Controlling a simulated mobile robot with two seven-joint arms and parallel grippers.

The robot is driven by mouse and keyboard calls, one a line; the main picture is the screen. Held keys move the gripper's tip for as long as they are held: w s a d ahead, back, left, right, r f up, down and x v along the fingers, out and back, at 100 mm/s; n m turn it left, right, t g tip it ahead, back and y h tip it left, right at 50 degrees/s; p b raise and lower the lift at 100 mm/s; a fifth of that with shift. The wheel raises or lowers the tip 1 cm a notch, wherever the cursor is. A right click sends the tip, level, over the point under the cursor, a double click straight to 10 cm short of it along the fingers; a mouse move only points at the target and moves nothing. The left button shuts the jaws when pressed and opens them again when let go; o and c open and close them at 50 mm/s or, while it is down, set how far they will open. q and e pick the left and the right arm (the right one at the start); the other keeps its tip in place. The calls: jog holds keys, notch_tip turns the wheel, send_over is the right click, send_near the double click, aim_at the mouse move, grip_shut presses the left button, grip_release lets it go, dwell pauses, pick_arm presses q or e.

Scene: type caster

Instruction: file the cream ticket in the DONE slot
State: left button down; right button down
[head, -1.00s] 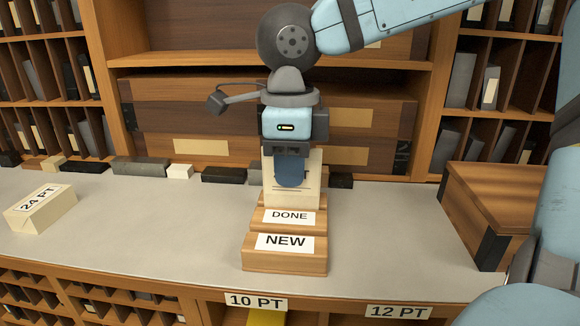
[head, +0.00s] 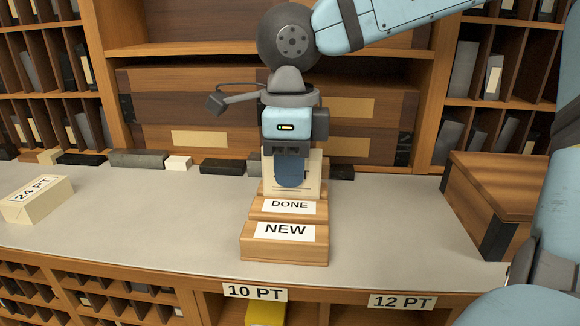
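The cream ticket (head: 311,172) stands upright behind the DONE label, its lower edge at the wooden holder. My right gripper (head: 290,178) is in front of the ticket's upper middle, fingers pointing down, and appears shut on it; the blue finger hides part of the ticket. The stepped wooden holder has a DONE step (head: 289,206) behind a lower NEW step (head: 285,231). Whether the ticket's lower edge is inside the slot cannot be seen. My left gripper is not in view.
A cream 24 PT block (head: 37,200) lies on the left of the grey counter (head: 140,225). Several dark blocks and a white one (head: 178,163) line the back. A wooden box (head: 500,195) stands at the right. The counter left of the holder is clear.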

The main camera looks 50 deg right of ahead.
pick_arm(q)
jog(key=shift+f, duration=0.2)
pick_arm(e)
jog(key=shift+f, duration=0.25)
jog(key=c, duration=1.2)
grip_release()
jog(key=shift+c, duration=0.2)
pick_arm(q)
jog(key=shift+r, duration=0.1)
pick_arm(e)
jog(key=shift+r, duration=0.2)
jog(key=shift+r+p, duration=0.95)
jog(key=shift+r, duration=0.95)
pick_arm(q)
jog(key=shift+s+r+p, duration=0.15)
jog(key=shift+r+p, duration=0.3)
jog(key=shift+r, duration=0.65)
pick_arm(e)
jog(key=shift+r, duration=1)
